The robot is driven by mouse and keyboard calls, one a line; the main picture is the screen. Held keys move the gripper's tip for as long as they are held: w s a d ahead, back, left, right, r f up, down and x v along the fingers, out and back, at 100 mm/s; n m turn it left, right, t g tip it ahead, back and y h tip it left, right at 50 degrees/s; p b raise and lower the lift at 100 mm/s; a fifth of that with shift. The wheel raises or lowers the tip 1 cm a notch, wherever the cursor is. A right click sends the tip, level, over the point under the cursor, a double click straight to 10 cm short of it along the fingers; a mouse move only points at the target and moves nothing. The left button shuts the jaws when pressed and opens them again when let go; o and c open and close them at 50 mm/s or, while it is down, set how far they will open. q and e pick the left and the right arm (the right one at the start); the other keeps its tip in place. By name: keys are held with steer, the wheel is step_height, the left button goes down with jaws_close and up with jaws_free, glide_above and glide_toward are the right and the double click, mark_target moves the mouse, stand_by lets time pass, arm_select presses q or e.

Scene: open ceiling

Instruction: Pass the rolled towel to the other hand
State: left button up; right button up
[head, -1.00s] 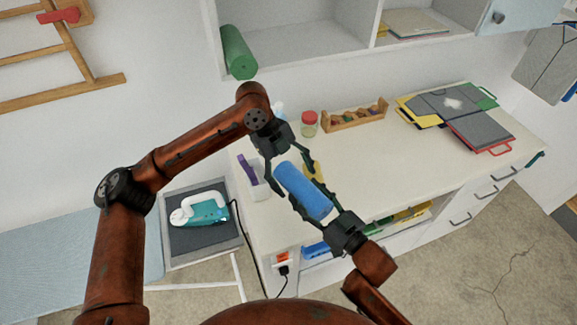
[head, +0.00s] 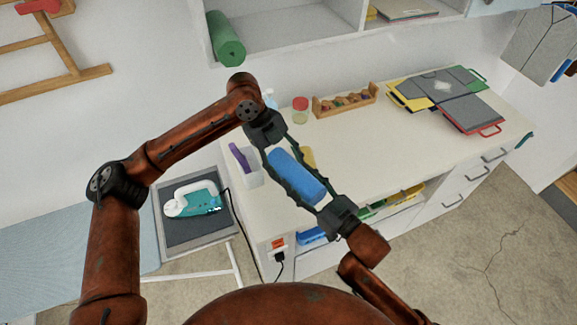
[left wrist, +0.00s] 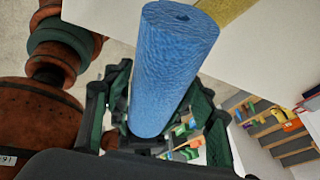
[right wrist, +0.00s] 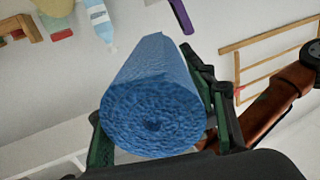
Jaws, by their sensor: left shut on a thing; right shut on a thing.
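The rolled towel (head: 295,176) is a blue cylinder held in the air between my two grippers, in front of the counter. It lies tilted in the head view, its upper-left end towards my left gripper (head: 281,158) and its lower-right end towards my right gripper (head: 318,190). Both grippers are shut on it. In the left wrist view the towel (left wrist: 170,70) stands between the fingers, its far end showing the spiral. In the right wrist view the towel's round end (right wrist: 152,112) faces the palm, between the fingers. Some finger contact is hidden behind the towel.
The counter (head: 400,140) behind carries a wooden rack (head: 345,101), a red-lidded jar (head: 300,108), folders (head: 450,95) and a white holder (head: 246,172). A green roll (head: 226,40) lies on the shelf above. A teal iron (head: 193,198) sits lower left.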

steer(key=o, duration=1.4)
steer(key=shift+a+r, duration=0.1)
